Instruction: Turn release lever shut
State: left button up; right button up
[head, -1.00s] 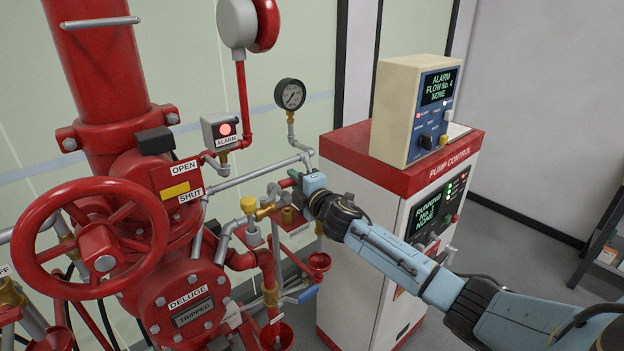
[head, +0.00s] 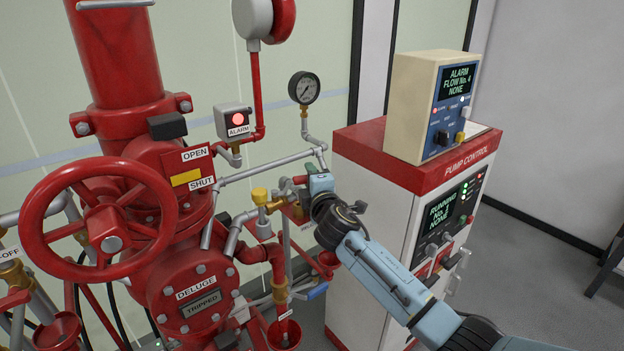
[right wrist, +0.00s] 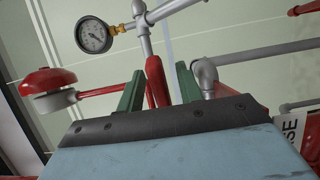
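A red lever (right wrist: 157,82), which looks like the release lever, stands between the two green fingers of my right gripper (right wrist: 160,88) in the right wrist view. The fingers are apart, with narrow gaps on either side of the lever; contact is not clear. In the head view my right gripper (head: 308,176) is at the small pipework beside the pump control cabinet, and a short red piece (head: 299,180) shows at its fingertips. The lever's pivot and its label are hidden there. My left gripper is not in view.
A pressure gauge (head: 304,88) and grey pipes rise behind the gripper. A yellow-capped valve (head: 260,196) is close on its left. The large red handwheel (head: 98,220) and deluge valve fill the left. The pump control cabinet (head: 372,230) stands close on the right.

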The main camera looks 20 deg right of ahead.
jog(key=shift+s, duration=0.1)
jog(key=s+a, duration=0.1)
jog(key=s, duration=1.2)
jog(key=shift+a, duration=0.15)
